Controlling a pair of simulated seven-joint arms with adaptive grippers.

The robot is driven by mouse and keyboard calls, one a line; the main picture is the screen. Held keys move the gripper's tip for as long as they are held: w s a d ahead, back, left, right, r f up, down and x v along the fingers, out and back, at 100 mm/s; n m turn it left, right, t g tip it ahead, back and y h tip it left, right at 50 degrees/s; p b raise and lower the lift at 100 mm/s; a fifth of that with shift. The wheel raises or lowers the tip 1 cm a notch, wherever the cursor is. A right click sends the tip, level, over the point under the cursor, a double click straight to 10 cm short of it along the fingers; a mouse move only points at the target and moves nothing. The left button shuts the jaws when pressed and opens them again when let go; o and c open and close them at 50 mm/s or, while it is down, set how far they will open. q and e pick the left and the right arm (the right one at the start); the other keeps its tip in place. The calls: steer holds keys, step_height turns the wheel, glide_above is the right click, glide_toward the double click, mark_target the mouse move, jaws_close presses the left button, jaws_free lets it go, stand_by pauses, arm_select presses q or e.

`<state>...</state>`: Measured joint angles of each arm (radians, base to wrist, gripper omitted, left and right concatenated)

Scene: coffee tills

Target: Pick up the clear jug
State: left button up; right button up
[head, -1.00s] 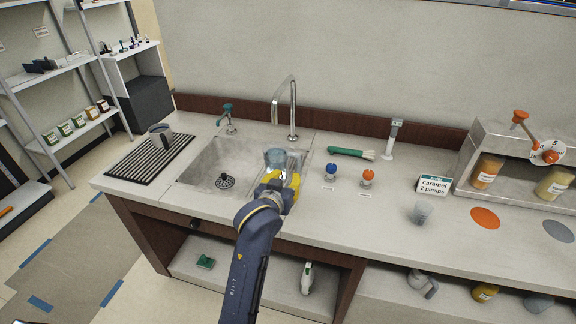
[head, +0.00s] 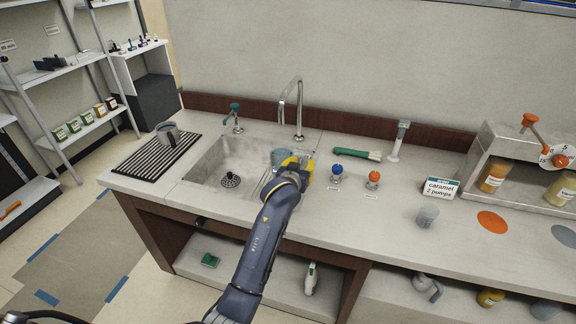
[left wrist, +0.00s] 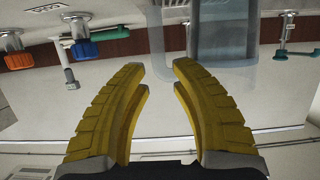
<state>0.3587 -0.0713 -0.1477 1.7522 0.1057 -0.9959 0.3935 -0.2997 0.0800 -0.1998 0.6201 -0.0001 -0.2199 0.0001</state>
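The clear jug (head: 281,157) is a bluish see-through vessel at the right end of the sink, partly hidden behind my left gripper. It also shows in the left wrist view (left wrist: 225,42), upside down and cut off by the top edge, with a clear handle on its left side. My left gripper (head: 293,164) has yellow fingers and is at the jug's right side. In the left wrist view its fingers (left wrist: 158,68) are apart, with nothing gripped. The handle lies just beyond the gap between the fingertips; contact cannot be told. My right gripper is not in view.
The sink (head: 215,160) has a tall tap (head: 299,110) behind it. A blue knob (head: 337,169) and an orange knob (head: 373,177) stand close right of the gripper. A green-handled brush (head: 355,153) lies behind them.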

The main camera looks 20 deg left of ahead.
mark_target(305, 160)
arm_select(q)
steer(key=shift+x, duration=2.45)
steer(key=shift+o, duration=0.2)
jaws_close()
steer(key=shift+r, duration=0.1)
